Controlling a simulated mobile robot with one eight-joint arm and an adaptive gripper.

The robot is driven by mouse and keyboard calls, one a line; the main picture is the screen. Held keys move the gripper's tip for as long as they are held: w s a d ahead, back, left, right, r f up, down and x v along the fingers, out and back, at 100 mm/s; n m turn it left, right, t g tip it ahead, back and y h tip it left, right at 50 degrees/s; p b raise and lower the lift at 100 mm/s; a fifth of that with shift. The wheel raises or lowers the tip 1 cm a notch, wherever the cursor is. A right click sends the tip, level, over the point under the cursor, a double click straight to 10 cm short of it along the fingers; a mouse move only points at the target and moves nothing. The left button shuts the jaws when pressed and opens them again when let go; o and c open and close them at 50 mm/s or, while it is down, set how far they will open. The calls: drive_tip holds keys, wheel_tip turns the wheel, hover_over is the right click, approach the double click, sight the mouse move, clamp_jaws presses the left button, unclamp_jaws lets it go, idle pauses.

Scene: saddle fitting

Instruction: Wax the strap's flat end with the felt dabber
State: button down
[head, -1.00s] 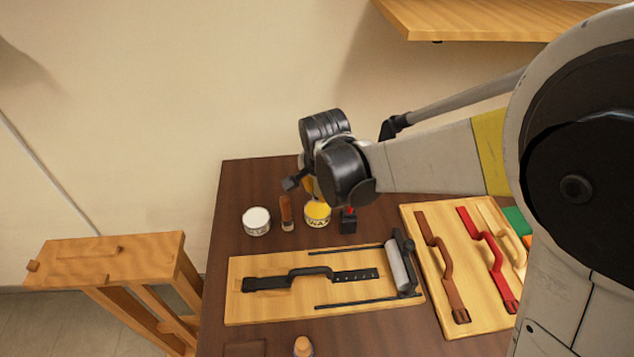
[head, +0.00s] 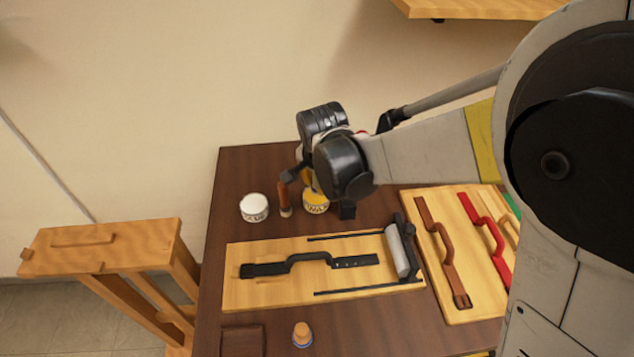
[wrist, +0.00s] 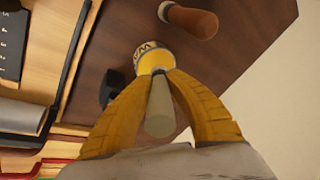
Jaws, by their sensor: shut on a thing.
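The black strap (head: 300,261) lies on a light wooden board, with a row of small holes toward its right end. My gripper (wrist: 158,82) is shut on a pale grey-green rod (wrist: 158,112), which looks like the dabber's handle. The wax tin (head: 316,205), with a yellow top, stands behind the board. It also shows in the wrist view (wrist: 152,58), straight past my fingertips. The rod's far end is hidden by the fingers, so I cannot tell whether the felt touches the wax. The gripper is over the tin, clear of the strap.
A white glue jar (head: 254,208) and an orange-brown-handled brush (head: 285,199) stand left of the wax tin. A roller (head: 398,250) crosses the strap board's right end. A second board at right carries a brown strap (head: 440,250) and a red strap (head: 487,235).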

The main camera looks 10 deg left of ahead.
drive_tip(key=shift+f+b, duration=0.45)
drive_tip(key=shift+f, duration=0.1)
idle(1.3)
drive_tip(key=shift+r+p, duration=2.55)
drive_tip(key=shift+r, duration=1)
drive_tip(key=shift+f, duration=0.1)
